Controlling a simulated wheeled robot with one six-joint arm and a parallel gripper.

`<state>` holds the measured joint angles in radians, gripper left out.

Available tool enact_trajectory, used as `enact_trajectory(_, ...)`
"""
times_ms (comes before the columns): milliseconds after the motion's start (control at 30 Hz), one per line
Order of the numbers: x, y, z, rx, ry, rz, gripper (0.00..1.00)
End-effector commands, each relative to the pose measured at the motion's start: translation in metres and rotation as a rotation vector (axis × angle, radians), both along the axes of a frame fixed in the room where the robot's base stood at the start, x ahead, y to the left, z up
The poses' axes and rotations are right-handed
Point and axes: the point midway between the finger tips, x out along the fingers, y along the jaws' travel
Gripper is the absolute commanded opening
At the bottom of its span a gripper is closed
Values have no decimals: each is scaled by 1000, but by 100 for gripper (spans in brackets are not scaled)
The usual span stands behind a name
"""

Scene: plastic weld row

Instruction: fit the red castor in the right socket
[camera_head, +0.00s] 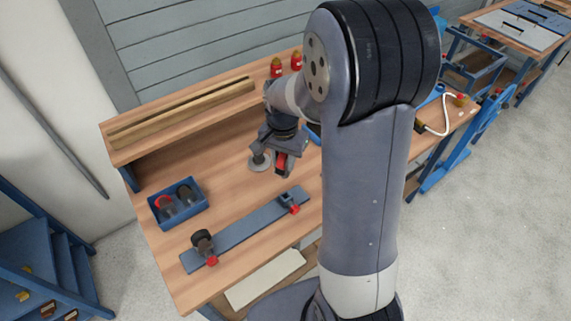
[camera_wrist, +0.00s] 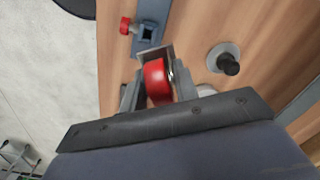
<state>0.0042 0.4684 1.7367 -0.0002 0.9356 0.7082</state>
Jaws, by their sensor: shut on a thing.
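My gripper (camera_head: 283,152) is shut on the red castor (camera_wrist: 156,80) and holds it above the bench. The castor also shows as a small red patch in the head view (camera_head: 281,161). The right socket (camera_wrist: 148,34) is an empty square hole in a blue-grey block, just beyond the castor in the wrist view. In the head view this socket (camera_head: 288,199) stands at the right end of the blue-grey rail (camera_head: 245,231), with a red knob (camera_head: 295,209) beside it. My gripper is behind it there. Whether the castor's stem lines up with the hole cannot be seen.
A dark castor (camera_head: 202,240) stands at the rail's left end. A blue bin (camera_head: 180,215) holds a red and a dark castor. A grey disc with a black-topped post (camera_wrist: 226,62) stands close to my gripper. The wooden bench is bare between bin and disc.

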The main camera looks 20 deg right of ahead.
Motion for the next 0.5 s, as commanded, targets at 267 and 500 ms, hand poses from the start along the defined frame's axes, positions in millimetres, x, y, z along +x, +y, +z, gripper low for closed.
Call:
enact_trajectory(267,-19,-1,7,0,-2,-420,2)
enact_trajectory(500,-25,-1,9,-1,0,-543,2)
